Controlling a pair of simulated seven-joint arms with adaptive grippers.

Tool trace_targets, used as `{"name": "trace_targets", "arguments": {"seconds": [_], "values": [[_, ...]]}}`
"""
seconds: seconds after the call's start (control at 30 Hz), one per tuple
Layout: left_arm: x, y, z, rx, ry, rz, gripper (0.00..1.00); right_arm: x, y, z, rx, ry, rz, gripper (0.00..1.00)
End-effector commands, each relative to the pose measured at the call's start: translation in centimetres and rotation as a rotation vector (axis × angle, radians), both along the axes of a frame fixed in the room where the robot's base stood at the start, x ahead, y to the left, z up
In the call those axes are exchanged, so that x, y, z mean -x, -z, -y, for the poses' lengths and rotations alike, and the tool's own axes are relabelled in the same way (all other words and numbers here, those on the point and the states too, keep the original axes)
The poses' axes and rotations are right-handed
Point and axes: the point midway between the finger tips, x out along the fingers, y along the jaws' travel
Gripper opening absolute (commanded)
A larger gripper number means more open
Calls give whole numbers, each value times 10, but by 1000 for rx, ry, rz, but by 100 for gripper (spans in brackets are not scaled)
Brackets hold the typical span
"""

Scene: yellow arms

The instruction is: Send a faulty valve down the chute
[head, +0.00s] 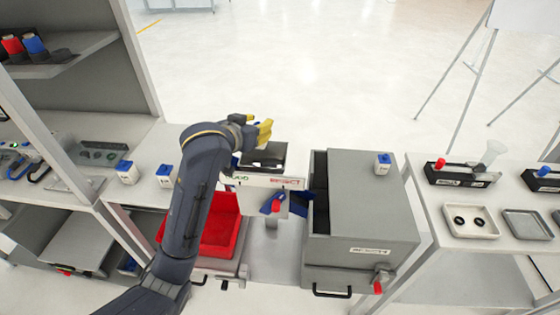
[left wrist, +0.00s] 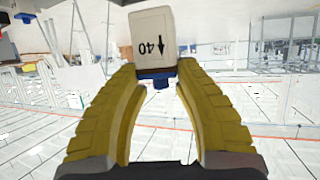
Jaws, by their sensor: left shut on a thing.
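My left gripper (head: 264,131) is above the black tray (head: 283,160) behind the sign board (head: 262,182) with green and red lettering. In the left wrist view its yellow fingers (left wrist: 156,78) are shut on a white valve (left wrist: 152,38) marked "40" with an arrow, its blue part towards the fingers. The held valve is mostly hidden in the head view. Other white valves with blue tops stand on the left bench (head: 126,173), beside it (head: 165,175), and on the grey cabinet (head: 383,165). A dark opening (head: 320,180) lies along the cabinet's left side; I cannot tell whether it is the chute.
A red bin (head: 222,222) sits below the sign, left of the grey cabinet (head: 370,205). A blue and red object (head: 272,204) is under the sign. The right bench holds trays (head: 527,226) and a black fixture (head: 460,177). A shelf (head: 75,55) stands at the left.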

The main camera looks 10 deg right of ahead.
Motion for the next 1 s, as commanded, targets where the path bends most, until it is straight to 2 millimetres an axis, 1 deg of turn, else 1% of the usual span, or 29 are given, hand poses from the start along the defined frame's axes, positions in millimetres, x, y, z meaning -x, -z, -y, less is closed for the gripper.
{"name": "trace_targets", "arguments": {"seconds": [0.03, 0.17, 0.33, 0.5, 0.7, 1.0], "values": [[-1, 1, -3, -2, -14, 0, 2, -1, 0, -1, 0, 0, 1, 0], [-1, 8, -5, -1, -27, -2, 2, -3, 0, -2, -1, 1, 4, 0], [-1, 25, -5, -2, -27, -3, 2, -8, 0, -2, -2, 1, 9, 0], [-1, 40, -5, -3, -26, -3, 2, -8, 0, -2, -2, 1, 9, 0], [-1, 55, -5, -3, -27, -2, 2, -6, 0, -1, -2, 1, 8, 0], [-1, 61, -4, -2, -25, 0, 2, -4, 0, 2, 2, 0, 5, 0]]}}
